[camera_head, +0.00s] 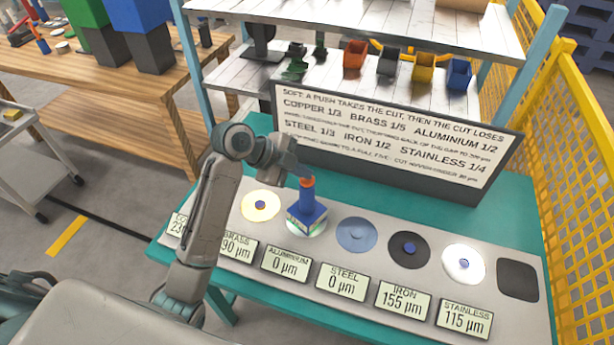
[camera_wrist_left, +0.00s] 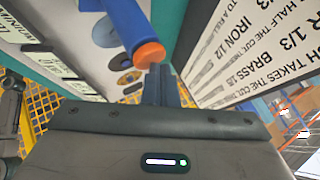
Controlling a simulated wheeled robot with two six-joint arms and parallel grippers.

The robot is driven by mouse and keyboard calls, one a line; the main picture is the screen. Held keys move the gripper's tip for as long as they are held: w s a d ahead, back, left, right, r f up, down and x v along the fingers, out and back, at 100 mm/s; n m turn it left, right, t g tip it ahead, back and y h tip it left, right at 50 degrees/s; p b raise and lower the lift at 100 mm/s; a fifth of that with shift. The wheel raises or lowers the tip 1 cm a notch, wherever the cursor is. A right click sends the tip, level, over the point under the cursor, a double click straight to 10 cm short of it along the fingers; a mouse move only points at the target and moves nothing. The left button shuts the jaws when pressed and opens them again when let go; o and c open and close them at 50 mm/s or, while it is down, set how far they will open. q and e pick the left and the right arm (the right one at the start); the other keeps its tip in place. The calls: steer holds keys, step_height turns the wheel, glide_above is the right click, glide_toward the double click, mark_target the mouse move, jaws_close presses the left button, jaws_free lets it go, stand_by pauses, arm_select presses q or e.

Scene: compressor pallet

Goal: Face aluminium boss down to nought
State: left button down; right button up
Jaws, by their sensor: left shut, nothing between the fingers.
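A blue tool (camera_head: 307,212) with a square base and an orange-tipped handle stands upright on the pale aluminium disc (camera_head: 293,229), hiding most of it. The aluminium readout (camera_head: 286,263) shows 0 µm. My left gripper (camera_head: 303,173) is shut and empty beside the top of the handle. In the left wrist view its closed fingers (camera_wrist_left: 159,70) are at the orange tip (camera_wrist_left: 149,55) of the blue handle (camera_wrist_left: 130,25); I cannot tell whether they touch. My right gripper is not in view.
Steel (camera_head: 356,234), iron (camera_head: 408,250) and stainless (camera_head: 464,264) discs lie to the right, brass (camera_head: 261,205) to the left. Readouts: brass 90, steel 0, iron 155, stainless 115 µm. A dark square pad (camera_head: 517,280) ends the row. A sign board (camera_head: 390,135) stands behind.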

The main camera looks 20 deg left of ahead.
mark_target(302, 180)
arm_select(q)
steer(key=shift+f, duration=0.1)
stand_by(0.3)
steer(key=shift+r+p, duration=0.9)
steer(key=shift+r, duration=0.2)
steer(key=shift+r, duration=0.1)
step_height(302, 180, up, 5)
steer(key=p, duration=0.4)
stand_by(0.8)
